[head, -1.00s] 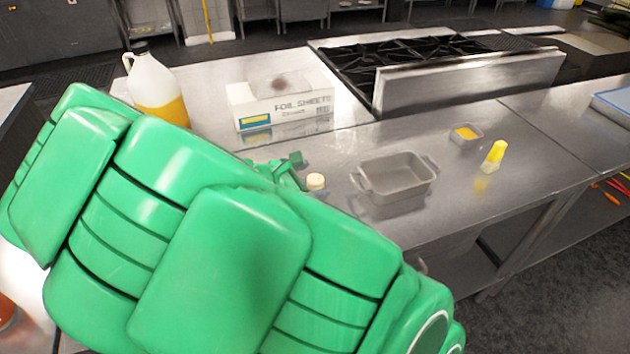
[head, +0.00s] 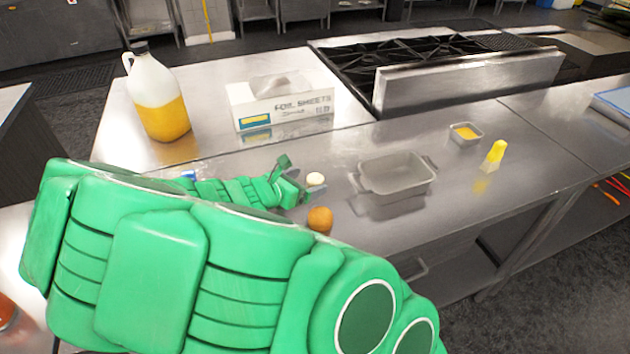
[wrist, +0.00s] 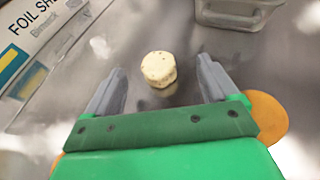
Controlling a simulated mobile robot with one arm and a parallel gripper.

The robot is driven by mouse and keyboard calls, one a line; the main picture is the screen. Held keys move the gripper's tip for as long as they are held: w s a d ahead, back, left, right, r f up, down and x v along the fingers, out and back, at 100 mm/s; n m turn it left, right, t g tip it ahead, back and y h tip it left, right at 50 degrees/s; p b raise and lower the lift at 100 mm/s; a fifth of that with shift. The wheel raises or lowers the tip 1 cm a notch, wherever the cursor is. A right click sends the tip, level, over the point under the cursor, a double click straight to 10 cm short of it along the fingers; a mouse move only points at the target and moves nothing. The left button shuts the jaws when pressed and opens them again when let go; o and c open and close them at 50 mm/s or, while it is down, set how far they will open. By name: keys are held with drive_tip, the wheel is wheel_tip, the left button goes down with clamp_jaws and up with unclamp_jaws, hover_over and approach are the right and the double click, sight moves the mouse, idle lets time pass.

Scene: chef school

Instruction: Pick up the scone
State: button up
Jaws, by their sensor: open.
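The scone (wrist: 159,69) is a small, pale, round piece with darker specks, lying on the steel counter. In the wrist view it sits between and slightly beyond the tips of my open, empty gripper, with a gap on both sides. In the head view the scone (head: 316,179) shows just right of my gripper (head: 297,179). Its side nearest my gripper is partly hard to see there. I cannot tell the exact height of the fingers above the counter.
An orange-brown round item (head: 320,219) lies close in front of the scone. A grey baking pan (head: 396,178) stands to the right. A foil sheets box (head: 281,104) and a jug with yellow liquid (head: 158,100) stand behind. A small tray (head: 466,134) and a yellow-topped shaker (head: 495,154) are farther right.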

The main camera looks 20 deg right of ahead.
sight(308, 183)
drive_tip(key=shift+w+d+f, duration=0.7)
drive_tip(key=shift+d+f, duration=0.25)
drive_tip(key=shift+d, duration=0.05)
drive_tip(key=shift+w+d+f, duration=0.25)
drive_tip(key=shift+w+d, duration=0.05)
drive_tip(key=shift+d, duration=0.25)
drive_tip(key=c, duration=1.1)
